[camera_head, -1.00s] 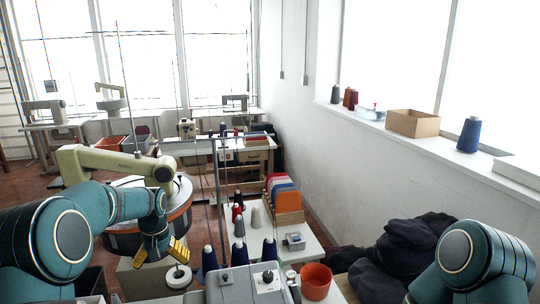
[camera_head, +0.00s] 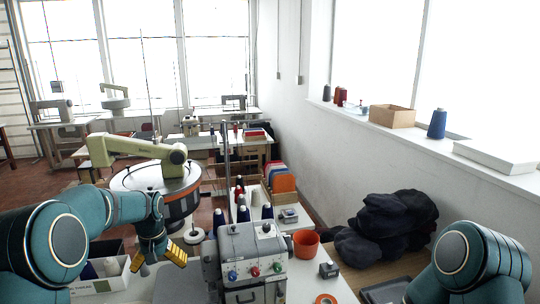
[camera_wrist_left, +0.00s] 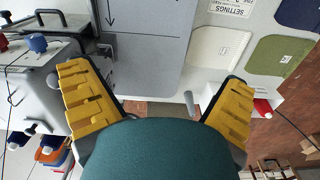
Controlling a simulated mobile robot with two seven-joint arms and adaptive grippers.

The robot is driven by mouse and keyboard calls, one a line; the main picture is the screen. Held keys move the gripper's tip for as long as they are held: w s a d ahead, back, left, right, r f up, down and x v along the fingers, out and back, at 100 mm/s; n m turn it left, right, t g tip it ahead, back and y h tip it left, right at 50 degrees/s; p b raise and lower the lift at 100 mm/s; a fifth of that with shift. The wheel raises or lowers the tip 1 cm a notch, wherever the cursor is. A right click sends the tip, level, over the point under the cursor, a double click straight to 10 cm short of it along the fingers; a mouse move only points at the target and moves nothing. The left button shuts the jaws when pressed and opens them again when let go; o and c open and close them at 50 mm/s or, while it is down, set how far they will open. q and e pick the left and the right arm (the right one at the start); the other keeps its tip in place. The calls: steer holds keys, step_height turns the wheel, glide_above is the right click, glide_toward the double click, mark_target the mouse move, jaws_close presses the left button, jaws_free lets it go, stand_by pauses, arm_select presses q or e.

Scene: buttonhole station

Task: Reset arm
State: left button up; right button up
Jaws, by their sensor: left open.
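My left gripper (camera_head: 160,257) hangs at the lower left of the head view, left of the grey machine (camera_head: 252,252) with coloured knobs. In the left wrist view, its two yellow-padded fingers (camera_wrist_left: 158,106) are spread wide apart. No object is held between them. Beyond them lie a grey panel with an arrow (camera_wrist_left: 145,50) and fabric patches. My right arm's teal upper part shows at the lower right of the head view; its gripper is outside the view.
A white box of spools (camera_head: 108,275) stands below my left arm. The pale green machine arm (camera_head: 138,148) and round table (camera_head: 188,190) are behind it. An orange pot (camera_head: 305,243) and dark cloth pile (camera_head: 388,228) are to the right. Open floor lies at the far left.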

arm_select(q)
steer(key=s+d+f+h+b, duration=0.1)
steer(key=s+d+f, duration=0.35)
steer(key=f, duration=0.45)
steer(key=s+d+f+h, duration=0.1)
steer(key=s+d+f, duration=0.2)
steer(key=d+f, duration=0.35)
steer(key=s+d+f+t+h+b, duration=0.1)
steer(key=s+d+f, duration=0.3)
steer(key=s, duration=0.5)
steer(key=s+d+f+t+h+b, duration=0.1)
steer(key=s+d+f, duration=0.3)
steer(key=s, duration=0.5)
step_height(320, 180, down, 3)
steer(key=shift+s+d+r, duration=0.15)
steer(key=shift+s+d, duration=0.15)
steer(key=shift+d, duration=0.05)
